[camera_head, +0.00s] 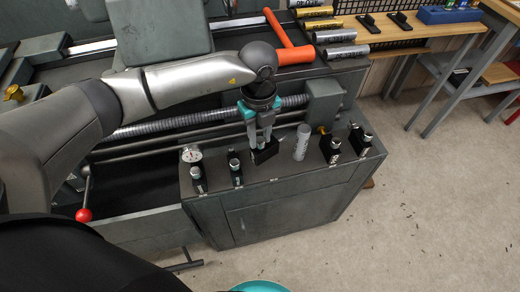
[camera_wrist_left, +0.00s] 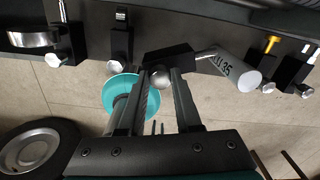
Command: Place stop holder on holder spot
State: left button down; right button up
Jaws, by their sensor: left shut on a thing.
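My left gripper (camera_head: 262,141) is shut on a black block-shaped holder (camera_head: 265,154) above the grey cabinet top (camera_head: 285,172). In the left wrist view, my left gripper (camera_wrist_left: 160,82) has its fingers around the round silver knob of this black holder (camera_wrist_left: 170,58). I take the held block to be the stop holder. Its underside is hidden, so I cannot tell whether it touches the cabinet top. No marked holder spot can be made out. My right gripper is not in view.
A light lettered cylinder (camera_head: 302,142) stands just right of the held block. Black holders stand on both sides: a dial holder (camera_head: 194,168), another at left (camera_head: 235,169), and two at right (camera_head: 331,149) (camera_head: 360,139). Lathe rods (camera_head: 200,143) run behind.

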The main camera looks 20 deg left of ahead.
aim_at(260, 149)
pick_arm(q)
jog(key=shift+f, duration=0.45)
notch_tip(260, 149, down, 3)
jog(key=shift+f+b, duration=0.15)
jog(key=shift+b, duration=0.35)
jog(key=shift+f, duration=0.4)
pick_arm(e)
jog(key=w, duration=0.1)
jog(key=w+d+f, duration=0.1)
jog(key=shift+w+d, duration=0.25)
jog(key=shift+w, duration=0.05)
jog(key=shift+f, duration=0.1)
pick_arm(q)
jog(key=c, duration=1)
grip_release()
jog(key=shift+f, duration=0.15)
jog(key=o, duration=0.4)
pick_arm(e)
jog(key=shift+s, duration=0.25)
